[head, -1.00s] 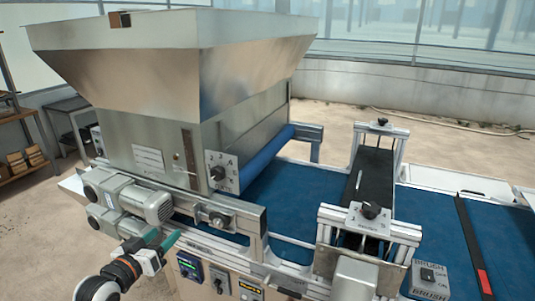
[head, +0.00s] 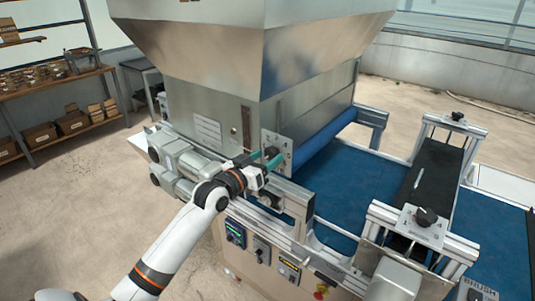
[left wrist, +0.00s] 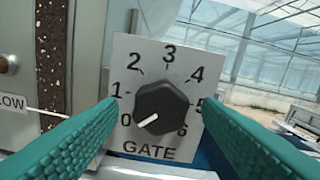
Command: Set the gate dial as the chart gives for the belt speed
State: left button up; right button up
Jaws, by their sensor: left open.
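The gate dial (left wrist: 162,107) is a black knob on a white plate (left wrist: 132,60) marked GATE with numbers 0 to 6. Its white pointer mark points to the lower left, at 0. In the left wrist view the green fingers of my left gripper (left wrist: 159,104) are open, one on each side of the knob, with gaps on both sides. In the head view my left gripper (head: 266,160) is at the dial plate (head: 277,142) and hides much of it. A white label (head: 208,130) is on the hopper; its text is too small to read. My right gripper is out of view.
Below the dial are a lit display (head: 235,232) and a switch (head: 262,250) on the machine's front. A second black knob (head: 425,216) sits on the bracket over the blue belt (head: 345,185). A shelf (head: 55,80) with boxes stands at the left.

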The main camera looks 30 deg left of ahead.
pick_arm(q)
jog(key=shift+w, duration=0.5)
jog(key=c, duration=1)
